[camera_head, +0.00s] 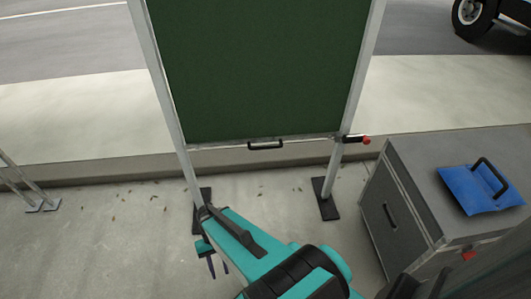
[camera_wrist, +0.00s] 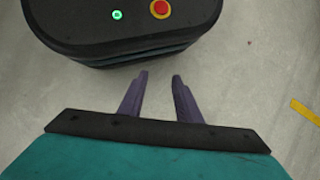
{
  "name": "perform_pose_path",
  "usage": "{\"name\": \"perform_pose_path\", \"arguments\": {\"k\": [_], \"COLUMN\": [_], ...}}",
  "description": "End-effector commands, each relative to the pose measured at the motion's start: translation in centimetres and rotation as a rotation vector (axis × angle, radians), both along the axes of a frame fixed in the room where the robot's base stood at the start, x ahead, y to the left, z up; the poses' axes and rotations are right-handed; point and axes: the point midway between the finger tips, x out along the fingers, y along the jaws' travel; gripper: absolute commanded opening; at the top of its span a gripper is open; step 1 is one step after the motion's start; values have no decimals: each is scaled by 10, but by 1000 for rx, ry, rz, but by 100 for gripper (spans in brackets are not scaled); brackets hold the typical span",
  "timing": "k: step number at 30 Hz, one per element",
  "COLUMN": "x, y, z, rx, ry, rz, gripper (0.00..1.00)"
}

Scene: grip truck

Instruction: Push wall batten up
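A dark green panel (camera_head: 265,70) hangs between two light metal posts in the head view. A thin pale bar (camera_head: 225,144) runs along its bottom edge, with a black handle (camera_head: 265,145) at its middle. I take this bar to be the batten, but cannot be sure. A lever with a red knob (camera_head: 366,141) sits at the right post. My gripper (camera_head: 218,267) is low and in front of the panel, apart from the bar and handle. In the wrist view its two purple fingers (camera_wrist: 160,76) are spread and empty, above bare floor.
A grey case (camera_head: 408,190) stands at the right with a blue pouch (camera_head: 466,192) on top. The right post's black foot (camera_head: 325,198) is on the concrete floor. A low kerb runs behind the posts. A metal stand (camera_head: 32,190) is at far left.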

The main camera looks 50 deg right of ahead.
Motion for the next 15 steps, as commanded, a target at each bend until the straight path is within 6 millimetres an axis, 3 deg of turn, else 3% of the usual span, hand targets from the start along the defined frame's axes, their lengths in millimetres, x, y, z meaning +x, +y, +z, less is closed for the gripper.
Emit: {"name": "perform_pose_path", "arguments": {"k": [1,4,15], "x": [13,34,105], "y": [-7,-19,-85], "z": [-9,-9,4], "rx": [18,58,216], "ry": [-9,-22,-90], "rz": [-58,-161,-515], "gripper": [31,31,31]}}
